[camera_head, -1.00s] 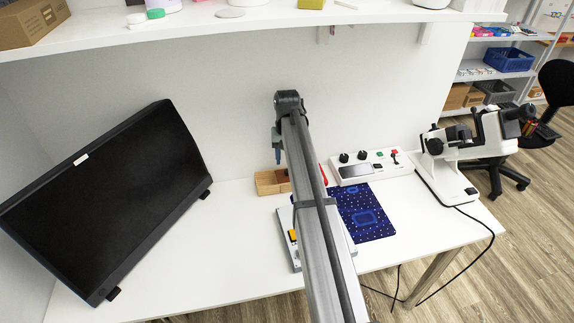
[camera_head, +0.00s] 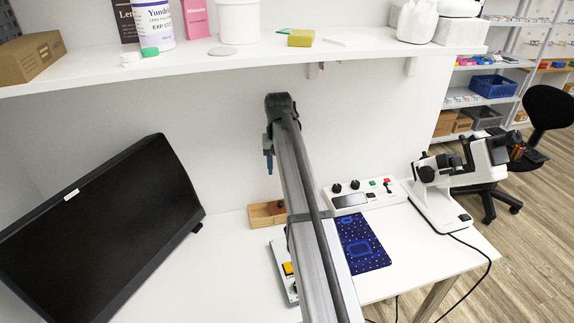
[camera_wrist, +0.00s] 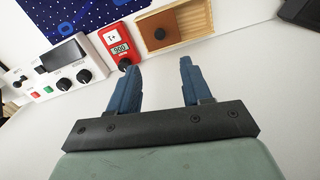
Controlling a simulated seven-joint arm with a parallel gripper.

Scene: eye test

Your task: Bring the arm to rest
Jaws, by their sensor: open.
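My gripper (camera_wrist: 160,70) is open in the wrist view, its two blue fingers apart with nothing between them. In the head view my gripper (camera_head: 269,163) hangs at the far end of my arm, in front of the wall and above the white table (camera_head: 225,265). The arm hides part of the table's middle. The gripper looks clear of the things on the table.
A wooden tray (camera_wrist: 201,22) holds a brown piece (camera_wrist: 159,34), beside a red meter (camera_wrist: 118,44). A control box (camera_head: 370,195), a blue mat (camera_head: 372,258) and a white instrument (camera_head: 435,205) stand right. A black monitor (camera_head: 100,230) stands left, under a loaded shelf (camera_head: 180,65).

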